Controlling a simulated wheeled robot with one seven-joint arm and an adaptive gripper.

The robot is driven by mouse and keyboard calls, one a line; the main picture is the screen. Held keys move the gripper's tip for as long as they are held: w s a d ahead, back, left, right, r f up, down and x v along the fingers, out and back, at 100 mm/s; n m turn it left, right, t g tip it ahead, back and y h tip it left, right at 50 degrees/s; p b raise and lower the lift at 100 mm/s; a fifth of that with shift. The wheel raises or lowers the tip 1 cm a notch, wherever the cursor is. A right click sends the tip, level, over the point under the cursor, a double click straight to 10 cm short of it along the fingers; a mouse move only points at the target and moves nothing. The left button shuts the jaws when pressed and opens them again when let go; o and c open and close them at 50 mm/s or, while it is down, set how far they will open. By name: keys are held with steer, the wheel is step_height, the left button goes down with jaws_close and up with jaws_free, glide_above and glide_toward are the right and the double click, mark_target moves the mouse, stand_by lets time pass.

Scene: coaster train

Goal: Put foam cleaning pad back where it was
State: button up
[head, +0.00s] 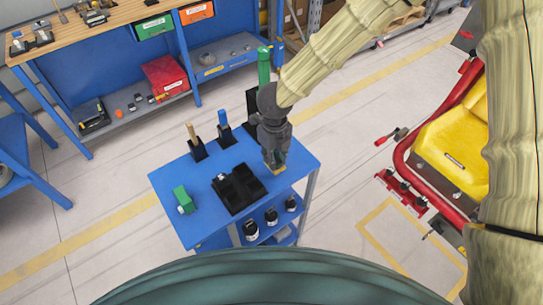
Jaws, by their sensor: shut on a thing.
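My gripper (274,163) points down over the right part of the blue cart top (293,163). It is shut on a small yellow-tan piece, which looks like the foam cleaning pad (277,170). Only a little of this piece shows below the fingers, and I cannot tell whether it touches the cart top. A black tray (232,207) with compartments lies just left of my gripper.
On the cart stand a green block (184,200) at the left and black holders with a wooden-handled tool (192,134) and a blue-handled tool (223,119). A green bottle-like thing (263,68) stands behind my gripper. A yellow-and-red coaster car (455,148) is at right.

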steer(key=shift+w+a, duration=0.35)
steer(key=shift+w, duration=0.2)
steer(key=shift+w+a+f+p, duration=0.15)
steer(key=shift+f+p, duration=0.8)
steer(key=shift+f, duration=0.85)
steer(key=o, duration=0.9)
step_height(320, 180, up, 12)
steer(key=shift+r+b, duration=0.1)
steer(key=shift+b, duration=1.15)
